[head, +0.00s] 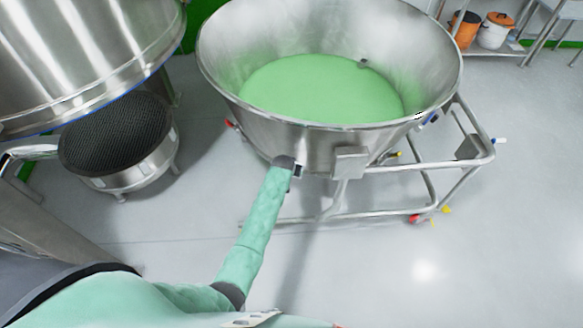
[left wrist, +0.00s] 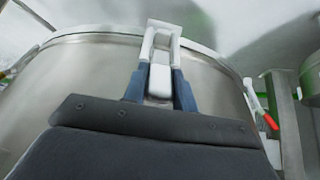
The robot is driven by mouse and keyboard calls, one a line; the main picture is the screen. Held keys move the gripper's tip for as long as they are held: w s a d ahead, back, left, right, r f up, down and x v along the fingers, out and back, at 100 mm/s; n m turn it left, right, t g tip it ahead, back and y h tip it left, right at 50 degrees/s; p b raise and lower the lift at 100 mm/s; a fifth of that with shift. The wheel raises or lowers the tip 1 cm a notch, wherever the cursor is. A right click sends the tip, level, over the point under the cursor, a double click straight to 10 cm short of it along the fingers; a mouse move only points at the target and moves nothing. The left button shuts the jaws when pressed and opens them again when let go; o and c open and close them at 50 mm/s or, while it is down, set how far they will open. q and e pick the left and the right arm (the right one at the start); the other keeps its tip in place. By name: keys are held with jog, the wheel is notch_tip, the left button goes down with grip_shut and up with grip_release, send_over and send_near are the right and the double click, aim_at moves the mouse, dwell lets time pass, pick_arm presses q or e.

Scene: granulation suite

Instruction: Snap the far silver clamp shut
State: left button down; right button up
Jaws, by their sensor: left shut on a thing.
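A large steel bowl (head: 300,133) filled with green material (head: 320,88) stands on a wheeled frame. My left arm reaches up to the bowl's near outer side. My left gripper (head: 297,170) is small there and its hold is hard to see. In the left wrist view my left gripper (left wrist: 158,88) is shut on the lever of a silver clamp (left wrist: 161,38). The clamp's pale loop stands up at the steel rim, and its lower end is hidden between the fingers. I cannot tell which of the clamps this is. My right gripper is not in view.
A steel vessel (head: 85,50) hangs at the upper left above a drum with a black mesh top (head: 115,140). The bowl's tubular frame (head: 385,215) juts out to the right. A red-tipped handle (left wrist: 270,121) shows right of the gripper. The floor at lower right is clear.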

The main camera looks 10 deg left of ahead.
pick_arm(q)
jog(key=shift+w+r, duration=0.15)
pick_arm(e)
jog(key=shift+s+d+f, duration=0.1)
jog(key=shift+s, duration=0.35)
pick_arm(q)
jog(key=c, duration=1.1)
grip_release()
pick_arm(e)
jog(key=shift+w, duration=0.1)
